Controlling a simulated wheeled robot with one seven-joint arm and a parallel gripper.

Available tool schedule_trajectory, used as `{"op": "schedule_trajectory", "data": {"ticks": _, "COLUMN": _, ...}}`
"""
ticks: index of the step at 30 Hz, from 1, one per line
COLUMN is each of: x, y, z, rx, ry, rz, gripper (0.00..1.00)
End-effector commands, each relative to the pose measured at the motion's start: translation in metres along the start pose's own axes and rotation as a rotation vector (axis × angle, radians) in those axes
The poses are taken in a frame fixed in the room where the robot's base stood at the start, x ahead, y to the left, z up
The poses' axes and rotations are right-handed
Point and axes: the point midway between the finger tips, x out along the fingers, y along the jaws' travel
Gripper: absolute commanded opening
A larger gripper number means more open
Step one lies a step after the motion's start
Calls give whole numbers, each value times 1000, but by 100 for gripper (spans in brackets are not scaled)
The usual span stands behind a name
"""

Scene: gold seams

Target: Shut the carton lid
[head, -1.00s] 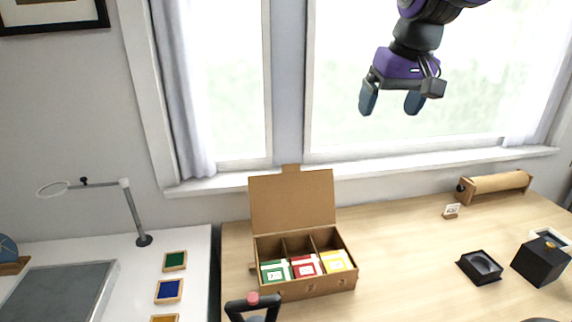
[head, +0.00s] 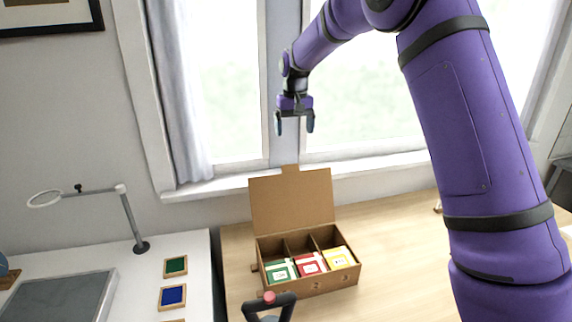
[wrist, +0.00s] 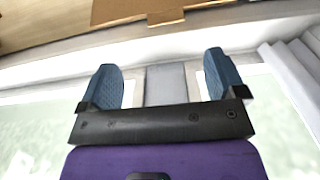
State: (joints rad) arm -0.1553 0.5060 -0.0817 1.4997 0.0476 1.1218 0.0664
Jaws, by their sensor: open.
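The cardboard carton (head: 318,283) stands on the wooden table with its lid (head: 291,203) raised upright at the back. My gripper (head: 294,124) is open and empty. In the head view it appears above the lid, in front of the window. The wrist view shows both fingers (wrist: 163,84) apart, with the lid's edge and tab (wrist: 150,10) at the top of the picture.
A dark handle with a red button (head: 269,299) stands in front of the carton. A white table with a lamp (head: 133,225) and coloured tiles (head: 173,295) is at left. My arm covers much of the right side. The tabletop (head: 395,235) right of the carton is clear.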

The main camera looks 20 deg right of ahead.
Motion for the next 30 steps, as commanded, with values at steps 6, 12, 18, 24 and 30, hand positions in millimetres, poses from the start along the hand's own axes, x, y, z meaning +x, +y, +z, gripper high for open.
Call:
{"op": "schedule_trajectory", "data": {"ticks": 6, "x": 18, "y": -5, "z": -13, "rx": -2, "ry": -16, "rz": 5, "gripper": 89}}
{"op": "schedule_trajectory", "data": {"ticks": 12, "x": 39, "y": -5, "z": -13, "rx": -3, "ry": -19, "rz": 5, "gripper": 89}}
{"op": "schedule_trajectory", "data": {"ticks": 18, "x": 75, "y": -4, "z": -11, "rx": -3, "ry": -20, "rz": 6, "gripper": 89}}
{"op": "schedule_trajectory", "data": {"ticks": 24, "x": 106, "y": -4, "z": -11, "rx": -3, "ry": -18, "rz": 5, "gripper": 89}}
{"op": "schedule_trajectory", "data": {"ticks": 30, "x": 121, "y": -4, "z": -11, "rx": -3, "ry": -16, "rz": 5, "gripper": 89}}
